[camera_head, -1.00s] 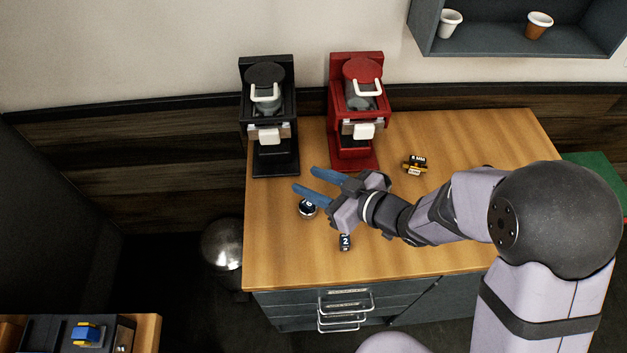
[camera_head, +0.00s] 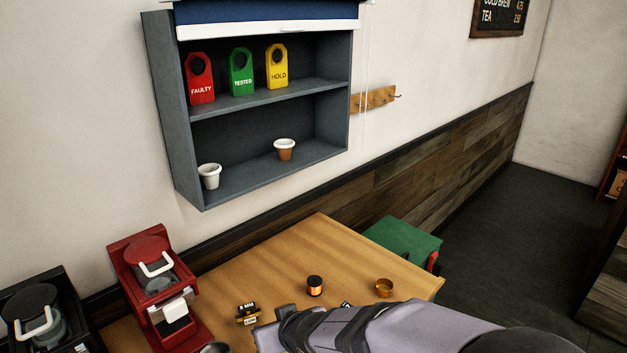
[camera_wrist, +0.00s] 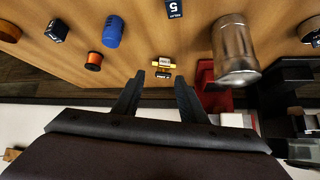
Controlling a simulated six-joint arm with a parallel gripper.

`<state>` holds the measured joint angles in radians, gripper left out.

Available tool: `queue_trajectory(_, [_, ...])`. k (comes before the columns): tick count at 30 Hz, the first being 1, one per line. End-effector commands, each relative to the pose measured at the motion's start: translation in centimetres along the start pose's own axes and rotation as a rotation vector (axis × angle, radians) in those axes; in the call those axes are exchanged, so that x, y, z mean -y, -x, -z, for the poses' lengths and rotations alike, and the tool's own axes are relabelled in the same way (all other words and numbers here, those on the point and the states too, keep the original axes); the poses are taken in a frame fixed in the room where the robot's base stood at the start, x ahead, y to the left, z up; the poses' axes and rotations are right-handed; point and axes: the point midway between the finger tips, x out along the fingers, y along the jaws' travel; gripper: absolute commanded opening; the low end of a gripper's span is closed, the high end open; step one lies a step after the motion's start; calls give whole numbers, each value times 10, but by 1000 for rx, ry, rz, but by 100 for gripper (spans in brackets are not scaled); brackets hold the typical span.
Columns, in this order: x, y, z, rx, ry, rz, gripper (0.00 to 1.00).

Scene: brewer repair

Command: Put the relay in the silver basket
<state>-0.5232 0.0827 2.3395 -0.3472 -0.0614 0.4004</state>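I cannot tell for certain which thing is the relay. A small dark block (camera_wrist: 57,30) with white marking lies on the table in the wrist view, and another marked "5" (camera_wrist: 174,8) is at the top edge. A black-and-yellow piece marked "MM" (camera_wrist: 162,64) shows just beyond the fingertips. In the head view my arm hides part of the table.
A blue cylinder (camera_wrist: 112,32) and an orange-black spool (camera_head: 315,286) stand on the table (camera_head: 290,250). The red brewer (camera_head: 155,275) and black brewer (camera_head: 35,315) stand left. A wall shelf (camera_head: 180,130) holds tags and pots.

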Motion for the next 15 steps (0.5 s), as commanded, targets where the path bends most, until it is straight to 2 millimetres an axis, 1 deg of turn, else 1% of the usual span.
queue_trajectory(1, [-32,15,-11,60,-45,-68,38])
queue_trajectory(2, [-48,23,-22,101,-66,-102,38])
queue_trajectory(3, [-68,35,-37,160,-95,-143,38])
queue_trajectory(5, [-93,55,-62,250,-142,-196,38])
queue_trajectory(6, [-106,68,-79,311,-175,-223,38])
queue_trajectory(8, [-120,90,-104,400,-226,-253,38])
queue_trajectory(9, [-127,105,-120,456,-260,-266,38])
queue_trajectory(10, [-130,115,-131,495,-283,-271,38])
queue_trajectory(12, [-132,137,-154,577,-337,-275,38])
queue_trajectory(15, [-130,161,-177,665,-397,-265,38])
